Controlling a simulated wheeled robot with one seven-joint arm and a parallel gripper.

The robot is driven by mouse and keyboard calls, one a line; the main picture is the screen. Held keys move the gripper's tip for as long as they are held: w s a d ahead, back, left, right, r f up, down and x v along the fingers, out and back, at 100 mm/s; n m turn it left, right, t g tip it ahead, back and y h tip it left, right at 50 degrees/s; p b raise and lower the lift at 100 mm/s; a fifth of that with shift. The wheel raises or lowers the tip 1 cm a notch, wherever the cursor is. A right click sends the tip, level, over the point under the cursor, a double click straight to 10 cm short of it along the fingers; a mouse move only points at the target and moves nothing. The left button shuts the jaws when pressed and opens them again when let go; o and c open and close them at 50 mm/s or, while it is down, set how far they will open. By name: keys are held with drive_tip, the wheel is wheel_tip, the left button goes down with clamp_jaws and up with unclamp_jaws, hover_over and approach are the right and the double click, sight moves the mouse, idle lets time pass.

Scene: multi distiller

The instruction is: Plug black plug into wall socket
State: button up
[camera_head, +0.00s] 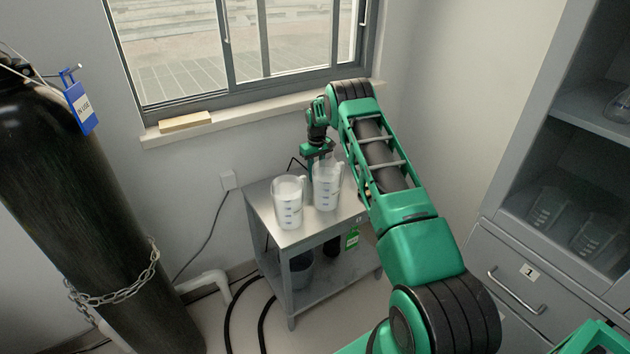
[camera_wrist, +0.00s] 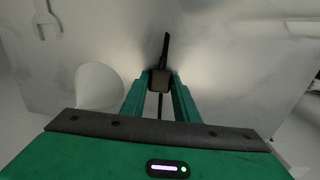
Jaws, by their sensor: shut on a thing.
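The white wall socket (camera_head: 228,180) is on the wall below the window, left of the metal cart. A dark cord hangs from its underside. My gripper (camera_wrist: 160,75) is shut on a small dark block, the black plug (camera_wrist: 159,83), in the wrist view. A thin black piece sticks out beyond the fingertips, and a thin cord shows between the fingers. In the head view my gripper (camera_head: 317,150) is above the cart's rear, behind the jugs, apart from and right of the socket. The jugs partly hide its fingers; a thin black line shows at its left.
Two clear measuring jugs (camera_head: 288,203) (camera_head: 327,187) stand on the metal cart (camera_head: 301,237), close to my gripper. A black gas cylinder (camera_head: 85,205) with a chain stands at left. A window sill (camera_head: 260,113) is above; a cabinet (camera_head: 520,285) is at right.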

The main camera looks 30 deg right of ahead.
drive_tip(key=shift+r, duration=0.5)
drive_tip(key=r, duration=0.2)
drive_tip(key=a+r, duration=0.1)
drive_tip(key=shift+r, duration=0.35)
drive_tip(key=a+r, duration=0.6)
drive_tip(key=a, duration=0.4)
drive_tip(key=shift+w+a+r, duration=0.15)
drive_tip(key=shift+a, duration=0.2)
